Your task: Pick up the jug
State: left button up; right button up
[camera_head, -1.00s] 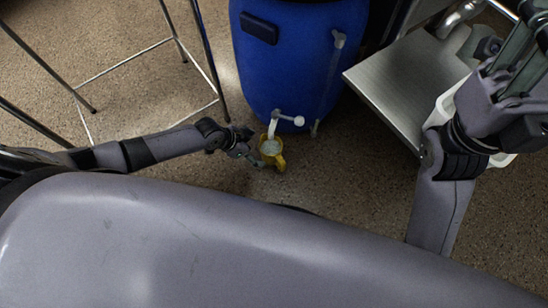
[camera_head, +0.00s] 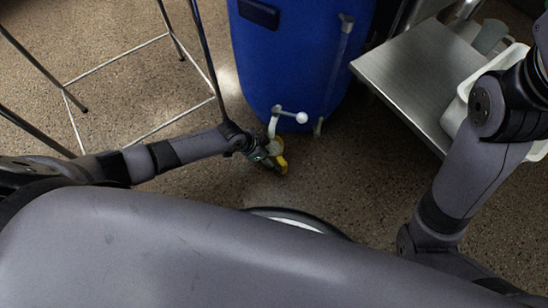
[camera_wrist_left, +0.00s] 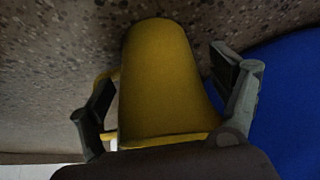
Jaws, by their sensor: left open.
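The yellow jug (camera_head: 280,164) is low in front of the blue barrel, below its white tap, in the head view. My left gripper (camera_head: 262,151) hides part of it. In the left wrist view the jug (camera_wrist_left: 165,80) fills the middle, with a handle partly showing on its left side. My left gripper's fingers (camera_wrist_left: 163,74) are apart, one on each side of the jug. The left finger overlaps the handle area; a gap shows on the right. I cannot tell if either finger touches. My right arm shows at the right, but its gripper is out of view.
The blue barrel (camera_head: 296,55) with a white tap (camera_head: 275,122) stands just behind the jug. A metal-framed stand (camera_head: 212,70) is at the left. Speckled floor (camera_head: 160,85) is open between.

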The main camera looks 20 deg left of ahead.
pick_arm(q)
jog(key=shift+c, duration=0.4)
jog(key=c, duration=1.5)
